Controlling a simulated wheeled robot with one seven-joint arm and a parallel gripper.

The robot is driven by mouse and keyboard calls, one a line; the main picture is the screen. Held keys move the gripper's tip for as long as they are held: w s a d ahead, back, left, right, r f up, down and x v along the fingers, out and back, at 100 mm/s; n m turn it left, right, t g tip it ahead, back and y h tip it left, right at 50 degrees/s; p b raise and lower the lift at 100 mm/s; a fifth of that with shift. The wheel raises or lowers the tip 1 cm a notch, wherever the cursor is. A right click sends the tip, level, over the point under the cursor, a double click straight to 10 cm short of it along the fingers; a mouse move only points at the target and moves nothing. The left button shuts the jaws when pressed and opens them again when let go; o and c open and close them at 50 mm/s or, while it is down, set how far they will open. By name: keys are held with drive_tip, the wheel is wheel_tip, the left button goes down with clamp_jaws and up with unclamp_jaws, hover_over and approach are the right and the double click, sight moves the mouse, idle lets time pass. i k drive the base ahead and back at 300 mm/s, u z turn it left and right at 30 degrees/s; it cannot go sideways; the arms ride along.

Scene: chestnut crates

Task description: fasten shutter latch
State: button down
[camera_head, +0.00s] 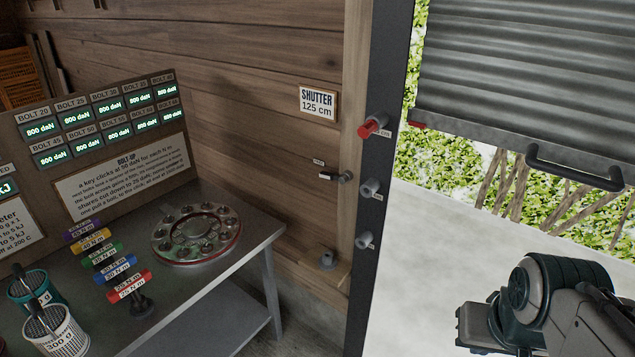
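The grey corrugated shutter (530,70) hangs partly raised at the upper right, with an open gap below it. A black bar handle (574,170) is on its lower edge, and a red piece (417,125) is at its lower left corner. A red-ended peg (374,127) is on the dark upright rail (381,80), level with the shutter's lower edge.
Two grey pegs, an upper one (369,188) and a lower one (364,241), are on the rail. A sign (318,102) reads "SHUTTER 125 cm". A metal table (215,290) at the left holds a round bolted flange (196,233), coloured keys and cups. The opening is clear.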

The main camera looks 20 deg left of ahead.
sight(343, 180)
drive_tip(key=k, duration=0.6)
drive_tip(key=u, duration=0.5)
drive_tip(key=i, duration=0.6)
drive_tip(key=u, duration=0.55)
drive_tip(key=i, duration=1.4)
drive_tip(key=z, duration=0.6)
